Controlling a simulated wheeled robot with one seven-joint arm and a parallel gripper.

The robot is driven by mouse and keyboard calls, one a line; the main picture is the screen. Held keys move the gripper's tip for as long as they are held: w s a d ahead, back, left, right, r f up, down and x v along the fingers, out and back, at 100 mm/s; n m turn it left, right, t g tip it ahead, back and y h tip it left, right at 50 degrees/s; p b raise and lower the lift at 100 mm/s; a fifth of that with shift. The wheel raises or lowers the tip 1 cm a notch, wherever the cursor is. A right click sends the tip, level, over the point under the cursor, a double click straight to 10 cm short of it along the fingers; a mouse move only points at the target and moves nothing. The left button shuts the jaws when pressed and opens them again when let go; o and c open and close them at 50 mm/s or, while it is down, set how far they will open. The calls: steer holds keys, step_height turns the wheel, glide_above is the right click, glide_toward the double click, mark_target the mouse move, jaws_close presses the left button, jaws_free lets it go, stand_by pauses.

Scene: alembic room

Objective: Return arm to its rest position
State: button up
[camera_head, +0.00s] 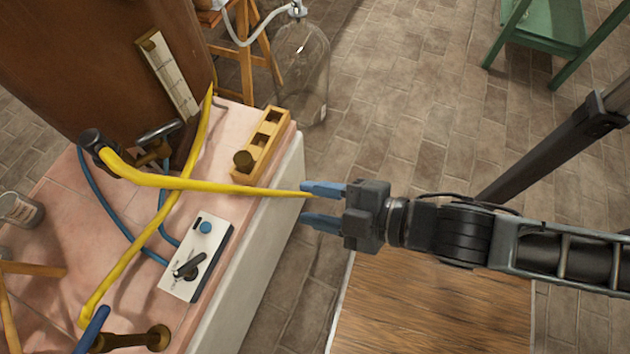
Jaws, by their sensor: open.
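My gripper (324,204) is at the middle of the view, with its two blue fingers spread apart and pointing left. Nothing shows held between them. My arm reaches in from the right edge, stretched out level across the picture. The fingertips are by the right edge of the pink tiled bench (150,215). The end of a yellow tube (175,183) runs to the upper finger; I cannot tell whether it touches the finger or only lines up with it.
On the bench are a white control box (197,258) with a blue button, a wooden rack (263,143), blue tubes and a brown vessel (100,60). A large glass bottle (300,65) stands behind. A green stand (540,25) is at upper right. Open brick floor lies between.

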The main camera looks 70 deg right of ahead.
stand_by(0.5)
steer(key=s+r+m+y, duration=0.1)
steer(key=s+r+m, duration=0.5)
steer(key=r+m, duration=0.2)
steer(key=shift+s+a+r+t, duration=0.2)
steer(key=shift+r+t, duration=0.2)
steer(key=shift+r, duration=0.2)
